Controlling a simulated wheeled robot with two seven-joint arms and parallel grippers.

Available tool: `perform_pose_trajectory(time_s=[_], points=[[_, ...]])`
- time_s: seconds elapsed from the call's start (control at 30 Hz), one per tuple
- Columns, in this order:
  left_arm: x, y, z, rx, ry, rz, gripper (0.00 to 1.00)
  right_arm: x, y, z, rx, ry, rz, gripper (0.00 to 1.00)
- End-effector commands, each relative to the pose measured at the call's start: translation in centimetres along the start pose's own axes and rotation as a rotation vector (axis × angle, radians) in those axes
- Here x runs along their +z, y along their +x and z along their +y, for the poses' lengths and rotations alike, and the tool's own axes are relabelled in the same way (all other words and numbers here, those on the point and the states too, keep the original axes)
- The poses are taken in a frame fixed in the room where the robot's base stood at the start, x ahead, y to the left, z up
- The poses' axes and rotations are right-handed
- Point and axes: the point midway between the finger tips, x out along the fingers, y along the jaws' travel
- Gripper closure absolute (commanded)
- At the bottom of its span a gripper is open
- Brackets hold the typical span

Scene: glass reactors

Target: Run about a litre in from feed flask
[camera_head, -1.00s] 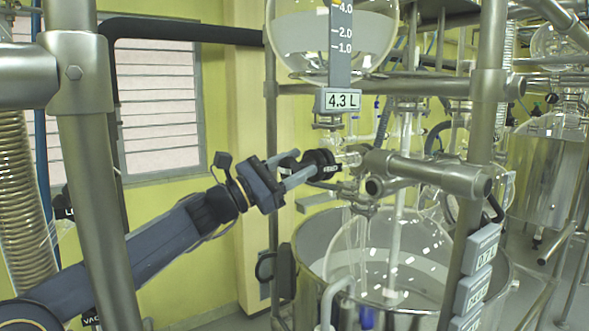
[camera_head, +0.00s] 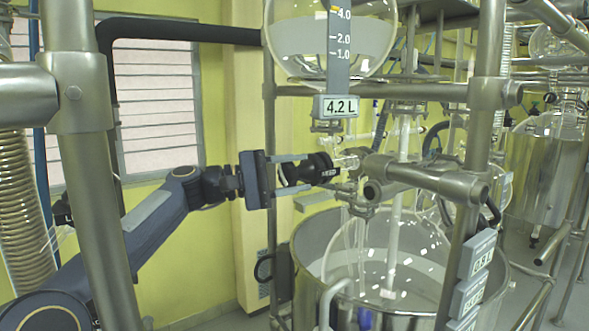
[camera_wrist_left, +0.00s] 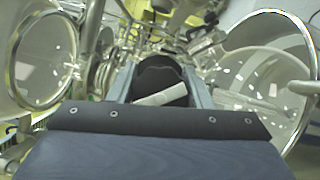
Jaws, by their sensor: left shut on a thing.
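The feed flask (camera_head: 330,38) is a round glass vessel at the top, part filled with pale liquid. A scale strip (camera_head: 339,50) runs down its front, and the display (camera_head: 336,106) below reads 4.2 L. My left gripper (camera_head: 303,172) is shut on a black valve knob (camera_head: 318,168) under the flask, beside glass pipework (camera_head: 346,162). Below, a glass reactor vessel (camera_head: 420,255) sits inside a steel pot (camera_head: 305,240). My right gripper is out of view.
Steel frame posts (camera_head: 487,60) and a clamped horizontal bar (camera_head: 425,178) stand close right of the knob. Small display plates (camera_head: 478,252) hang on the right post; the top one seems to read 0.8 L. A large post (camera_head: 85,150) crosses the left.

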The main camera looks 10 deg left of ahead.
Motion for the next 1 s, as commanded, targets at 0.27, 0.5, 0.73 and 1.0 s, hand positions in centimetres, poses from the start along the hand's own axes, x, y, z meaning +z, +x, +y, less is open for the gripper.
perform_pose_trajectory(time_s=[0.27,0.5,0.73,1.0], points=[[0.0,0.1,-0.1,-0.103,0.242,-0.002,0.78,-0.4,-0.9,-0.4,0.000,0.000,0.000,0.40],[-0.1,0.0,-0.3,-0.189,0.451,-0.002,0.78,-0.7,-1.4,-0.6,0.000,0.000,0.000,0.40],[-0.1,0.0,-0.6,-0.264,0.629,-0.003,0.78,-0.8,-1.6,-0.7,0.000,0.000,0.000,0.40],[-0.2,-0.1,-0.8,-0.325,0.776,-0.004,0.78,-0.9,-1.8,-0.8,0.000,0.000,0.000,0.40]])
